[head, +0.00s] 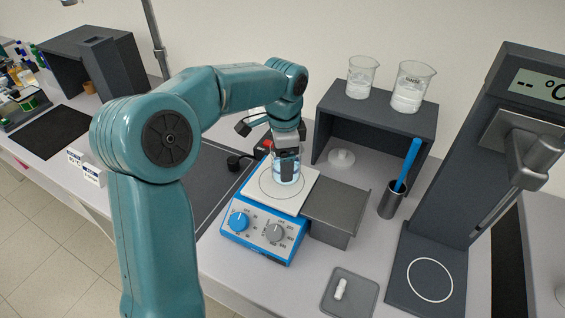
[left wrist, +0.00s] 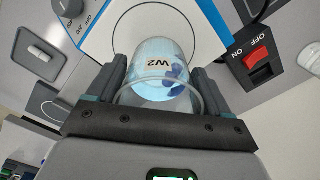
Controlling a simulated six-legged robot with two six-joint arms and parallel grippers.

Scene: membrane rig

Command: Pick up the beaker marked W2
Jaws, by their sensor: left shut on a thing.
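The beaker marked W2 (left wrist: 158,80) is clear glass with pale blue liquid in it. In the left wrist view its label faces the camera and both fingers of my left gripper (left wrist: 155,97) press on its sides. In the head view the beaker (head: 286,174) is at the white top plate of the blue stirrer hotplate (head: 262,235). My left gripper (head: 287,160) comes down on it from above and is shut on it. I cannot tell whether the beaker's base touches the plate. My right gripper is not in view.
A dark shelf (head: 385,116) behind carries two beakers of white material (head: 361,78) (head: 410,88). A cup (head: 392,203) with a blue stick, a small tray (head: 351,297) with a white stir bar, and a tall grey instrument (head: 455,190) stand to the right. A red switch (left wrist: 257,59) is beside the hotplate.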

